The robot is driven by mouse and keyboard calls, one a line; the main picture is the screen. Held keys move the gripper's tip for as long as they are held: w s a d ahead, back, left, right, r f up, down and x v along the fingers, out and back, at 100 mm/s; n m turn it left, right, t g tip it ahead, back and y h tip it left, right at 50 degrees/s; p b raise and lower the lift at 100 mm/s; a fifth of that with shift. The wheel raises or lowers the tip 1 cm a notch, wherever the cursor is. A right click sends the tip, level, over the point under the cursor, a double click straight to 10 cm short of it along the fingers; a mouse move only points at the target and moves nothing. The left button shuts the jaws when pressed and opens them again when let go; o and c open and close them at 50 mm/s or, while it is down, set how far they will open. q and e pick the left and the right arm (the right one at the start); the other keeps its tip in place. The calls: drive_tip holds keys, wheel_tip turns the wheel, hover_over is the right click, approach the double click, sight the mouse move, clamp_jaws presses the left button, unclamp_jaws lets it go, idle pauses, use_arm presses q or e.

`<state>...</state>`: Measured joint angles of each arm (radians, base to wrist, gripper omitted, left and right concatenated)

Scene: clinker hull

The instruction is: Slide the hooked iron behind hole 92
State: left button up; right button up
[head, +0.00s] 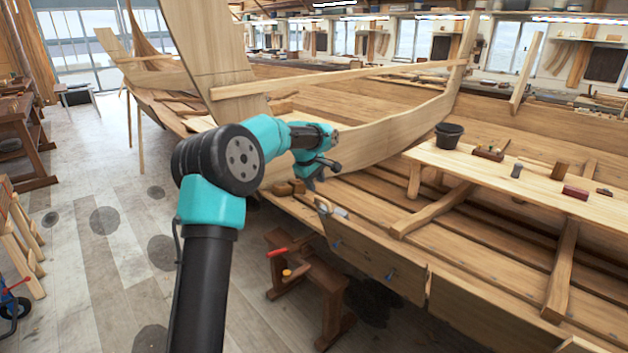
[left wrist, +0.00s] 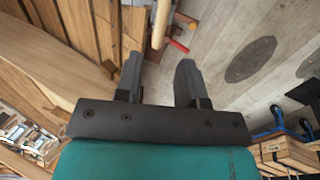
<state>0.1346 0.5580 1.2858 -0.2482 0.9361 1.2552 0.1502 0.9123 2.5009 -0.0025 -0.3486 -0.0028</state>
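My left gripper (head: 316,172) hangs above the near edge of the planked hull (head: 365,255). In the left wrist view its two fingers (left wrist: 159,78) stand apart with nothing held between them, and the floor shows in the gap. A small grey pointed piece (head: 322,207) is at the top edge of the hull plank, below and apart from the gripper; I cannot tell whether it is the hooked iron. Small blue marks (head: 390,275) show on the plank's outer face. No hole number can be read, so hole 92 cannot be picked out. My right gripper is not in view.
A low wooden stool (head: 318,285) with a red-handled tool (head: 278,252) stands beside the hull. A dark bucket (head: 448,135) and several small blocks rest on a plank (head: 490,165) across the hull. The floor at left is mostly clear.

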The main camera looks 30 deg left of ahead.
sight(321, 199)
use_arm(q)
drive_tip(key=shift+x, duration=4)
clamp_jaws()
drive_tip(key=shift+r, duration=0.1)
